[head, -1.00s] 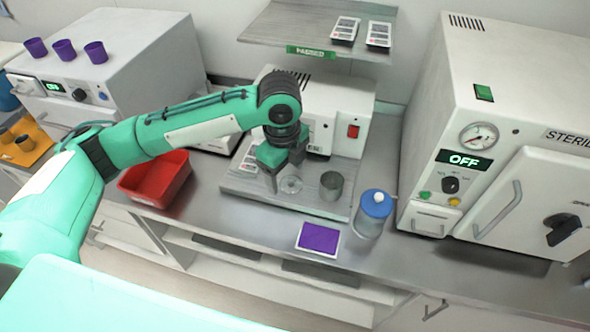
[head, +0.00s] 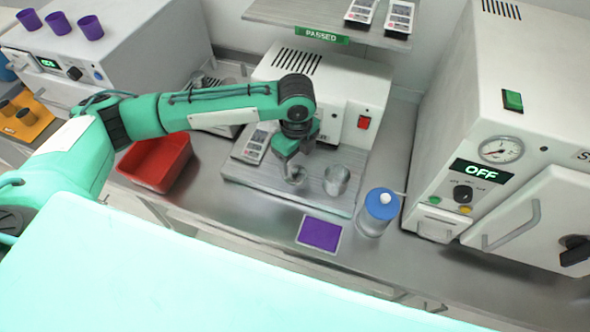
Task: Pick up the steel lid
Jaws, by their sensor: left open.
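The round steel lid (head: 296,181) lies on the grey board (head: 255,185) in front of the white device, in the middle of the head view. A small steel cup (head: 337,180) stands just right of it. My left gripper (head: 292,170) is open and points down at the lid, its fingers at or just above it. The fingers hide part of the lid, and I cannot tell whether they touch it. My right gripper is not in view.
A red bin (head: 155,162) stands left of the board. A blue-topped bottle (head: 378,212) and a purple pad (head: 320,234) are to the right and front. A shelf (head: 290,15) hangs above, and a steriliser (head: 490,130) reading OFF stands at right.

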